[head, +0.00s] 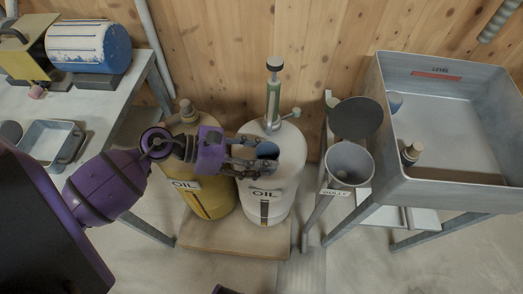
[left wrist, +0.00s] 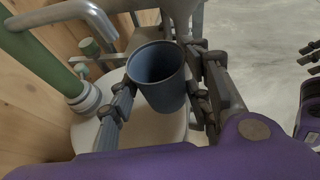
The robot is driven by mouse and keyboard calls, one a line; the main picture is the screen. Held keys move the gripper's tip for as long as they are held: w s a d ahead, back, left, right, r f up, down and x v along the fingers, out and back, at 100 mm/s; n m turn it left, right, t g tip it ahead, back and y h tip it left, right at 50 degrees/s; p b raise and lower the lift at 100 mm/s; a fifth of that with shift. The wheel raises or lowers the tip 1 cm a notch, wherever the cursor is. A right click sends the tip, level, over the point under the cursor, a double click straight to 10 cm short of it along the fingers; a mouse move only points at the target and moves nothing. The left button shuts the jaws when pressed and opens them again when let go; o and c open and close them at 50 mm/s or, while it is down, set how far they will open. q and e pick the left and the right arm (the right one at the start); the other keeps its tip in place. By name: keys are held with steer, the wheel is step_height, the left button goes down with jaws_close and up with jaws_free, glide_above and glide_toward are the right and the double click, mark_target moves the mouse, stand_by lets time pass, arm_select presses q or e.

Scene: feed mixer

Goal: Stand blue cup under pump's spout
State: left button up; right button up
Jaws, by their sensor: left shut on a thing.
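My left gripper (head: 262,158) is shut on the blue cup (head: 267,151). In the left wrist view the cup (left wrist: 158,75) is upright and looks empty, with one finger on each side. The cup is over the front of the white OIL drum's top (head: 285,172); whether it touches the drum I cannot tell. The green pump (head: 273,96) rises from this drum behind the cup.
A yellow OIL drum (head: 208,202) stands left of the white one, both on a low wooden board (head: 228,238). A workbench (head: 105,100) is at left.

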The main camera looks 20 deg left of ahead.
arm_select(q)
steer(key=w, duration=0.2)
steer(key=shift+w+a, duration=0.4)
steer(key=shift+w+f, duration=0.2)
steer(key=shift+f, duration=1.55)
steer(key=shift+f+b, duration=0.15)
steer(key=shift+b, duration=0.25)
steer(key=o, duration=1)
steer(key=shift+a+r, duration=0.15)
steer(key=shift+r, duration=0.1)
steer(key=v, duration=1.1)
steer(key=shift+s+a+r, duration=0.15)
steer(key=shift+s+a, duration=0.05)
steer(key=shift+a, duration=0.1)
